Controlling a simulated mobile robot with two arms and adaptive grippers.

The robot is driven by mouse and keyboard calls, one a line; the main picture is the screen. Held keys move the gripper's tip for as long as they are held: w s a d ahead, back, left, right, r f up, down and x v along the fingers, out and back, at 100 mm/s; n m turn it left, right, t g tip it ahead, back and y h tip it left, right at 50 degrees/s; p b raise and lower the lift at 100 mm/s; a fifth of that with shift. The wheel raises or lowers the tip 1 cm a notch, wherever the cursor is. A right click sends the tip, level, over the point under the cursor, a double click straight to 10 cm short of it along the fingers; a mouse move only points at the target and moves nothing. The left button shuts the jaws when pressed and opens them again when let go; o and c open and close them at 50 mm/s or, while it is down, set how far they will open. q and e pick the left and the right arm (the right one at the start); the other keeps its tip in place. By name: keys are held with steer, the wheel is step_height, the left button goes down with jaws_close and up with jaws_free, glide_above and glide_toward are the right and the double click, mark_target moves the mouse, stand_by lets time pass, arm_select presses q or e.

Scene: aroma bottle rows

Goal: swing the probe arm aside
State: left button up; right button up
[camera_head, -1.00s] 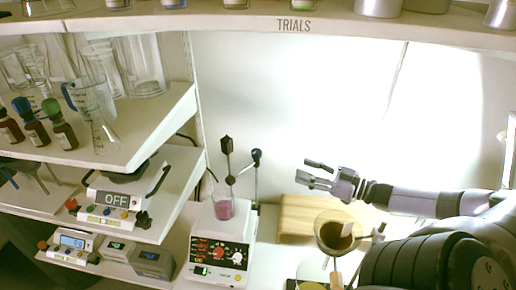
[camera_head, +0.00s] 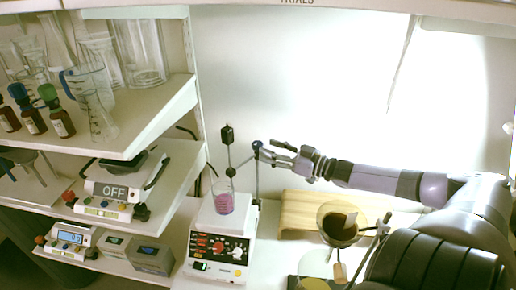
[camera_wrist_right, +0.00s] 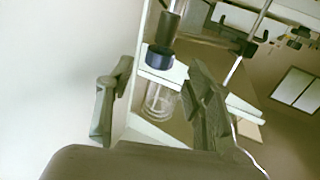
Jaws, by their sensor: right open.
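The hotplate stirrer (camera_head: 218,240) stands on the low bench with a glass beaker (camera_head: 222,201) of pink liquid on it. The probe arm (camera_head: 228,136) is a dark block with a thin rod running down to the beaker. Beside it stands a post with a dark blue knob (camera_head: 257,146). My right gripper (camera_head: 270,149) is open, with its fingertips at the knob's right side. In the wrist view a dark blue knob (camera_wrist_right: 160,58) shows ahead, between the open fingers (camera_wrist_right: 155,98); contact cannot be told. My left gripper is not in view.
A wooden stand (camera_head: 298,212) and a glass funnel with brown content (camera_head: 340,226) stand right of the stirrer, below my right arm. Shelves with glassware and a scale marked OFF (camera_head: 112,186) are at left. The wall behind is clear.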

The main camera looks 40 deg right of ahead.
mark_target(258, 143)
steer(key=shift+b+x, duration=0.3)
steer(key=shift+x, duration=2.3)
steer(key=shift+c, duration=0.2)
jaws_close()
